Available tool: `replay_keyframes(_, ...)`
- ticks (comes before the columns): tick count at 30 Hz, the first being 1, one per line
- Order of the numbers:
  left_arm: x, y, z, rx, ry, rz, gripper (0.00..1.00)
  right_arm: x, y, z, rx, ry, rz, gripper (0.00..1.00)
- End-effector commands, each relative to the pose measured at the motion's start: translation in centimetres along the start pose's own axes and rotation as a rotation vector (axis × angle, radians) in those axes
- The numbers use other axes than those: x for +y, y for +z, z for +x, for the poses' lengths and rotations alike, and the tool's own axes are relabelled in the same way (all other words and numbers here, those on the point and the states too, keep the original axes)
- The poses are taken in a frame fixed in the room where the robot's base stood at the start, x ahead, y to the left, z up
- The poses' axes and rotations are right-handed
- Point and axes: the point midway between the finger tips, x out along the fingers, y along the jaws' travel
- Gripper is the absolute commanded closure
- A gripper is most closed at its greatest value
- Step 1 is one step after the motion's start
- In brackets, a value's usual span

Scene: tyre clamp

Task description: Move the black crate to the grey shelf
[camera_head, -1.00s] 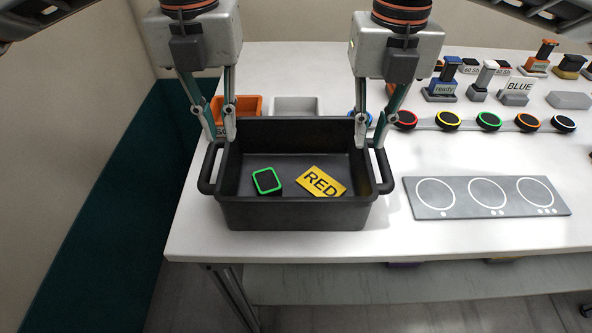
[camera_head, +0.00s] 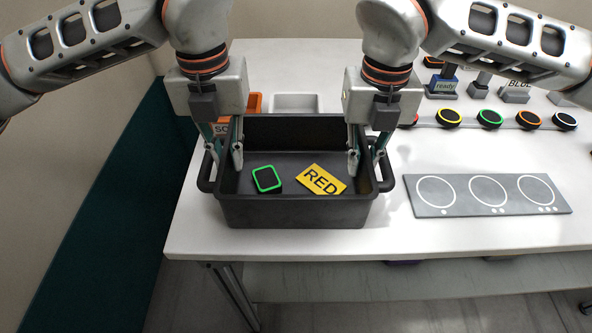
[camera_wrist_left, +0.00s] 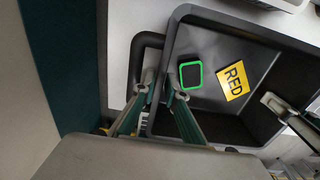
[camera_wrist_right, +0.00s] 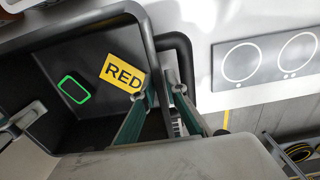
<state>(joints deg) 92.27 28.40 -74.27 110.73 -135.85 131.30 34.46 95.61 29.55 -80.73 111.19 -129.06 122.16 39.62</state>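The black crate (camera_head: 296,213) stands upright on the white table near its front left edge. A black block with a green rim (camera_head: 267,179) and a yellow RED card (camera_head: 321,181) lie inside it. My left gripper (camera_head: 225,157) is at the crate's left side, with one finger inside the crate and one outside, by the left handle (camera_wrist_left: 137,62). My right gripper (camera_head: 366,162) is placed the same way at the right side, by the right handle (camera_wrist_right: 186,62). Both look open, fingers apart with the side wall between them. A grey shelf (camera_head: 430,285) runs below the tabletop.
A grey plate with three circles (camera_head: 487,194) lies right of the crate. Behind it is a row of round coloured buttons (camera_head: 489,118). Orange and white bins (camera_head: 296,103) stand behind the crate. A wall is at the left. The table's front right is clear.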

Motion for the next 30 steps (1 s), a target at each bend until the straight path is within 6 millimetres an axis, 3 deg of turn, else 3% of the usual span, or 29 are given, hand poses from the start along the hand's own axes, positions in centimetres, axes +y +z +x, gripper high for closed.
replay_keyframes(1, 0.0, 0.0, 0.0, 0.0, 0.0, 0.0, 0.88, 0.0, 0.0, 0.0, 0.0, 0.0, 0.0, 0.88)
replay_keyframes(3, 0.0, 0.0, 0.0, 0.0, 0.0, 0.0, 1.0, 0.0, 0.0, 0.0, 0.0, 0.0, 0.0, 1.0)
replay_keyframes(20, -0.1, 0.1, -0.6, -0.007, -0.003, 0.0, 1.0, 0.1, 0.1, -0.6, -0.007, 0.003, 0.0, 1.0)
replay_keyframes(30, -0.1, 0.0, -3.3, -0.036, -0.003, 0.0, 1.0, 0.1, 0.0, -3.4, -0.036, 0.003, 0.0, 1.0)
